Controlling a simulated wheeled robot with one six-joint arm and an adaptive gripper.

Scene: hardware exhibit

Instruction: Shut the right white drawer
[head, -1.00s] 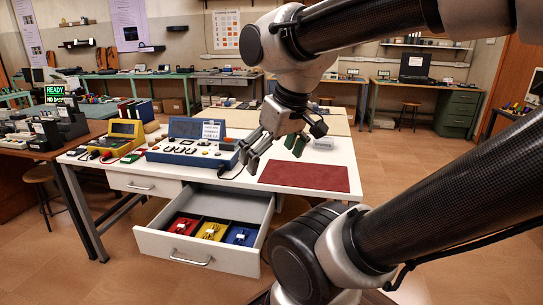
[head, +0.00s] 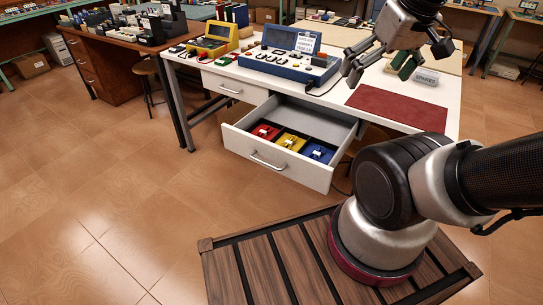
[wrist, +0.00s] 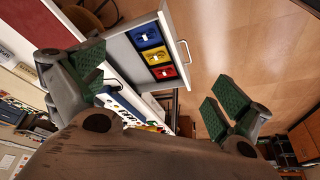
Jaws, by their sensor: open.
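The right white drawer (head: 280,169) is pulled well out of the white table. Inside it are red, yellow and blue compartments, each with a small item. Its silver bar handle (head: 266,162) is on the front panel. In the wrist view, the open drawer (wrist: 120,50) and its handle (wrist: 185,52) show between and beyond my fingers. My gripper (head: 366,64) is open and empty, above the tabletop, behind and to the right of the drawer front, apart from it. Its green-padded fingers (wrist: 155,95) are spread wide in the wrist view.
The left drawer (head: 222,87) is shut. On the table (head: 405,78) stand a blue instrument case (head: 290,66), a yellow case (head: 213,40), a dark red mat (head: 398,106) and a "SPARES" sign (head: 425,79). Open tiled floor (head: 110,190) lies in front and left of the drawer.

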